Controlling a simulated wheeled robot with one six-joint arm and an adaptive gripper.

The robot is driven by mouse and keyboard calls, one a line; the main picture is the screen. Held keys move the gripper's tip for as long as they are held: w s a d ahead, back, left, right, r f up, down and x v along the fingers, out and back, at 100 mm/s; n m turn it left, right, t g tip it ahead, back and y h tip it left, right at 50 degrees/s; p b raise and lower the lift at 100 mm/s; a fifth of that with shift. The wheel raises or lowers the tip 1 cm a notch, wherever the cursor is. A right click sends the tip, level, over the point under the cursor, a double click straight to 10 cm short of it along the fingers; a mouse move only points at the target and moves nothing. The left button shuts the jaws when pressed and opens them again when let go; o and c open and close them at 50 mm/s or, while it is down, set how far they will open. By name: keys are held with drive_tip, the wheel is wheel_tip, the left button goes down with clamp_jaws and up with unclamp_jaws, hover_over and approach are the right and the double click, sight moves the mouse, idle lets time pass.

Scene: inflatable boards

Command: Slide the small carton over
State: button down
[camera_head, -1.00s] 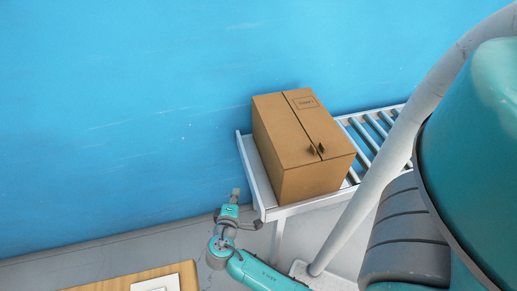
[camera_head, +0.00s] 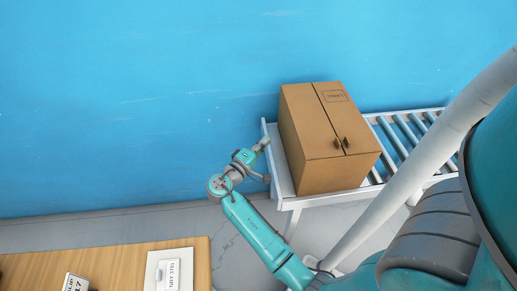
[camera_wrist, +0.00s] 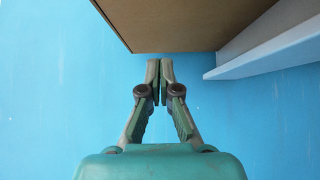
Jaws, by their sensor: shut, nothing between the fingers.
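A brown cardboard carton (camera_head: 318,140) stands on the left end of a roller conveyor (camera_head: 404,134). In the wrist view the carton (camera_wrist: 200,22) fills the top, with its lower edge just beyond my fingertips. My gripper (camera_head: 264,143) is at the left edge of the conveyor, beside the carton's left side. The wrist view shows my gripper (camera_wrist: 160,66) with its fingers together and nothing between them. I cannot tell whether the fingertips touch the carton.
The conveyor's pale side rail (camera_wrist: 270,52) is at the right of the wrist view. A blue wall (camera_head: 130,100) stands behind. A wooden table (camera_head: 115,262) at the lower left holds white labelled pieces (camera_head: 168,272). Rollers to the right of the carton are clear.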

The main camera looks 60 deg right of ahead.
sight(288, 128)
drive_tip(key=d, duration=0.2)
drive_tip(key=s+d, duration=0.1)
drive_tip(key=d, duration=0.1)
drive_tip(key=s+d, duration=0.1)
drive_tip(key=d, duration=0.1)
drive_tip(key=shift+s, duration=0.25)
drive_tip(key=shift+s+d, duration=0.3)
drive_tip(key=shift+s, duration=0.15)
